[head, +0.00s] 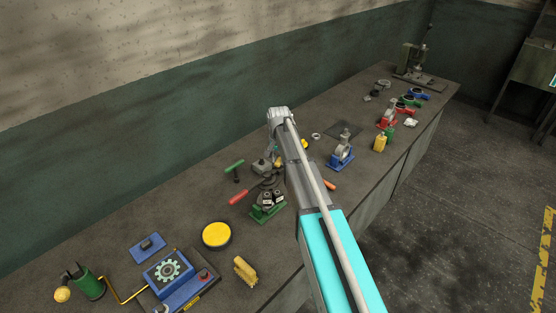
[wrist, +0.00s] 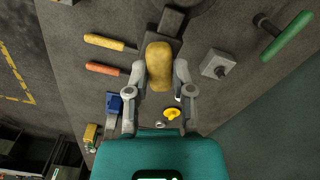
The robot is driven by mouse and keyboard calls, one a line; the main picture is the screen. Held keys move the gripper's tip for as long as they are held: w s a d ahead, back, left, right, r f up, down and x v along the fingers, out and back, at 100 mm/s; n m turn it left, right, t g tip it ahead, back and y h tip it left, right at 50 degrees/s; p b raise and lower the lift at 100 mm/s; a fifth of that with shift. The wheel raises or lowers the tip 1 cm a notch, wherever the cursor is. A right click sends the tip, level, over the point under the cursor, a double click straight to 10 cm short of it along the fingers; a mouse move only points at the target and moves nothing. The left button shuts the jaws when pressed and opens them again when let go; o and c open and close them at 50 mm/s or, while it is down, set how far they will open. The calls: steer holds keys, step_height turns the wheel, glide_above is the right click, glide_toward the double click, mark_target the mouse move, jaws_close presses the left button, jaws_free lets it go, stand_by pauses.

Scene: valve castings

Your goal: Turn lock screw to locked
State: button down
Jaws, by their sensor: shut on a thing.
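In the wrist view my gripper (wrist: 160,73) has its two grey fingers closed on the sides of a rounded, oblong yellow piece (wrist: 159,60). A dark fixture part (wrist: 171,22) lies just beyond this piece; I cannot tell whether they touch. In the head view my arm hides most of the gripper and the yellow piece. A dark fixture on a green base (head: 268,208) stands left of my arm. I cannot make out a lock screw or its marks clearly in either view.
A green T-handle (head: 234,165), a grey block with a knob (wrist: 217,65) and a red handle (head: 238,198) are close by. Orange-handled (wrist: 103,69) and yellow-handled (wrist: 103,42) tools lie to the left in the wrist view. A blue-based fixture (head: 341,160) stands right of my arm.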

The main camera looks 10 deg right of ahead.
steer(key=shift+s+m, duration=0.15)
steer(key=shift+m, duration=2.15)
steer(key=c, duration=0.5)
jaws_free()
steer(key=shift+r, duration=0.15)
